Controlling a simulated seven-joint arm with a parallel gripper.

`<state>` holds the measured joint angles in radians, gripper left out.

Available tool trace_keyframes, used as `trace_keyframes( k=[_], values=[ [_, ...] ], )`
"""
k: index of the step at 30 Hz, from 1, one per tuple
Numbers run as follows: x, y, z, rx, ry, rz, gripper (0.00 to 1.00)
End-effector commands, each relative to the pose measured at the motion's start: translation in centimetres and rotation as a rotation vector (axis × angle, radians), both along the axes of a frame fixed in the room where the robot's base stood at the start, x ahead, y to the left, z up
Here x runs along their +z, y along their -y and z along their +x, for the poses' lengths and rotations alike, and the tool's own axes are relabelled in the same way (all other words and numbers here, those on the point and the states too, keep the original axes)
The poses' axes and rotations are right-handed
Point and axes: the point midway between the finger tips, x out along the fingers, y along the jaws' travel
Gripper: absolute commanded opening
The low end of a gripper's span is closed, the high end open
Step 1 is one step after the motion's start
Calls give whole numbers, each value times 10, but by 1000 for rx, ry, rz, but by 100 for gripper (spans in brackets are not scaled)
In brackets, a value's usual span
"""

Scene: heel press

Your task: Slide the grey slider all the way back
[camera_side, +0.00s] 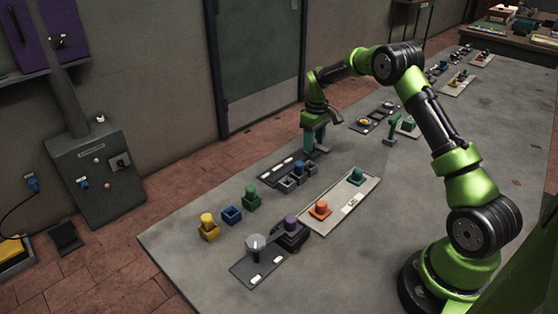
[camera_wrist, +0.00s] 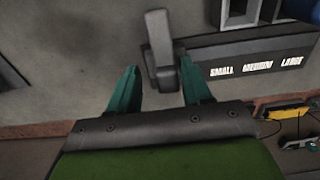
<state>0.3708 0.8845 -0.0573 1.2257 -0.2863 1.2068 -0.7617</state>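My gripper (camera_side: 314,143) points down at the far end of a dark plate with white labels (camera_side: 278,172). In the wrist view its two teal fingers (camera_wrist: 160,72) are apart, so it is open. A grey upright piece (camera_wrist: 157,38) stands in the gap between the fingertips, close to the right one. It looks like the grey slider, but I cannot be sure. Whether the fingers touch it is unclear. In the side view the gripper hides this piece. The plate (camera_wrist: 215,49) beside it reads SMALL, MEDIUM, LARGE.
Grey open boxes (camera_side: 288,184) stand by the label plate. Green (camera_side: 251,198), blue (camera_side: 232,215) and yellow (camera_side: 208,228) pieces lie nearer the left edge. A pale tray (camera_side: 335,211) holds orange and teal pieces. A green stand (camera_side: 391,128) is right of my gripper.

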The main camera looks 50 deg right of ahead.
Motion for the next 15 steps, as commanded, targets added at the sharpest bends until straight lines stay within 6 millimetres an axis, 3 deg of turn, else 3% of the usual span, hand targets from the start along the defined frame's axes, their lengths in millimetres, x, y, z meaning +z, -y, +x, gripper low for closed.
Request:
trace_keyframes(
  k=[8,15],
  values=[
    [12,-2,1,1,1,3,49],
    [64,-2,1,0,4,2,49]
  ],
)
